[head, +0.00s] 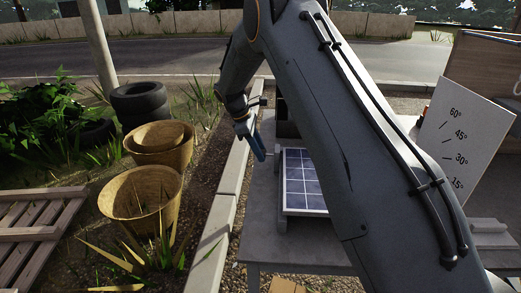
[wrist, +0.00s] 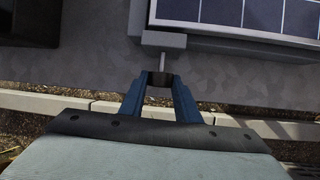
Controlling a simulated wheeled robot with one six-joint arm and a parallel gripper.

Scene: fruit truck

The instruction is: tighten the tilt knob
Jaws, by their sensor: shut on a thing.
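The tilt knob (wrist: 160,78) is a small dark piece at the end of a light shaft coming out of the grey base of the solar panel. In the wrist view my gripper (wrist: 160,86) has its two blue fingers shut on the knob, one on each side. In the head view my gripper (head: 260,152) shows at the left of the panel, and the knob is hidden there. The solar panel (head: 304,182) lies on the grey table (head: 260,215), partly hidden by my arm. It also shows at the top of the wrist view (wrist: 235,12).
A white angle board (head: 458,140) marked 15° to 60° stands at the right. A dark box (head: 288,122) sits behind the panel. A kerb (head: 225,190) runs left of the table. Baskets (head: 142,193), tyres (head: 152,103) and a wooden pallet (head: 38,232) lie beyond it.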

